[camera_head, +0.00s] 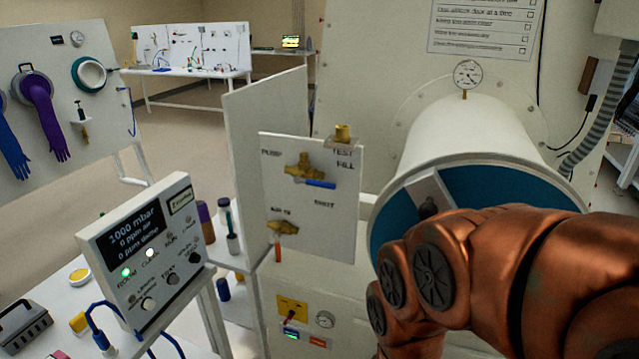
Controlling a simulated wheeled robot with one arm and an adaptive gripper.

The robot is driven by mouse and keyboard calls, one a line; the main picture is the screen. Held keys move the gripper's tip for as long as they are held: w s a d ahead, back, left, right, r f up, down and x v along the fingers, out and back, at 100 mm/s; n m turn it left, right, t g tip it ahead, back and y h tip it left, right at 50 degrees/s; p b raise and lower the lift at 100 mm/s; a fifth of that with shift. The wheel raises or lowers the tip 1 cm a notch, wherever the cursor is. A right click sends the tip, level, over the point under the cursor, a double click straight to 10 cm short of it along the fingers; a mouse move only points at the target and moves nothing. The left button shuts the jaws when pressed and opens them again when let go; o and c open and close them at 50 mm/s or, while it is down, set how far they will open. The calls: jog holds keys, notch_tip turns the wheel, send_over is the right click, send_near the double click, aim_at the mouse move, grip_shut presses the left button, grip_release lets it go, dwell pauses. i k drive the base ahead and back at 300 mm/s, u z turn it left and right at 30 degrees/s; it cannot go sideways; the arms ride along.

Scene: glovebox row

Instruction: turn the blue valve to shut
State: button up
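The blue valve has a brass body (299,167) and a blue lever handle (316,183). It is mounted on a white upright panel (345,215) in the middle of the view. The blue lever lies almost level and points right, slightly down. The label PUMP is at its upper left, FILL at its upper right, and a label that seems to read SHUT is below it. My copper-coloured arm fills the lower right, apart from the valve in the picture. My gripper does not show.
A second brass valve (283,227) with a red lever (278,252) hanging down is lower on the panel. A display box (140,262) reading 1000 mbar stands left.

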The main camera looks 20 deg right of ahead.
aim_at(298, 180)
jog(key=z, duration=0.1)
jog(key=k, duration=1)
jog(key=u, duration=1.4)
jog(key=i, duration=1.05)
jog(key=z, duration=0.2)
